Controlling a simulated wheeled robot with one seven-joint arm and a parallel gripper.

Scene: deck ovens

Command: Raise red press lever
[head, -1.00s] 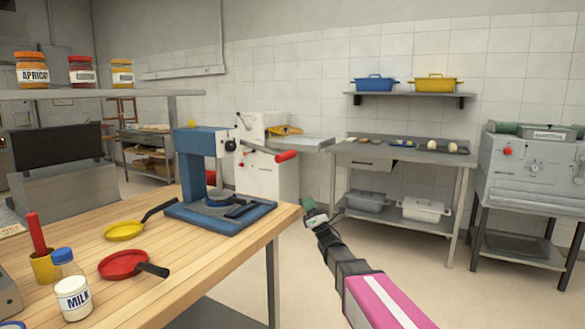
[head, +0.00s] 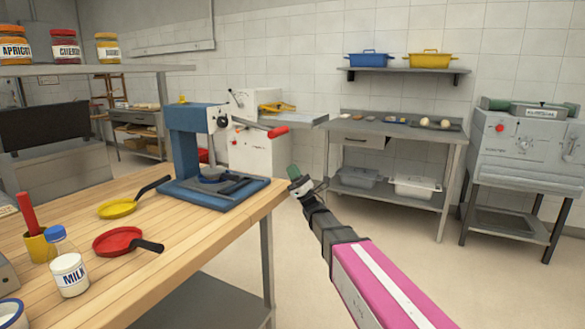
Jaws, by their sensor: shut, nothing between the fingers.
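The blue press (head: 190,143) stands at the far right corner of the wooden table. Its lever, a grey rod with a red handle (head: 278,131), sticks out to the right, roughly level and sloping slightly down toward the handle. My gripper (head: 296,178) is shut and empty, just off the table's right corner. In the picture it is below and a little right of the red handle, and apart from it. The fingertips are small and partly blurred in this view.
The wooden table (head: 190,235) holds a yellow pan (head: 118,209), a red pan (head: 117,241) and a milk bottle (head: 69,273). A white machine (head: 250,150) stands behind the lever. A steel table (head: 400,140) and an oven (head: 520,150) line the back. Floor between is clear.

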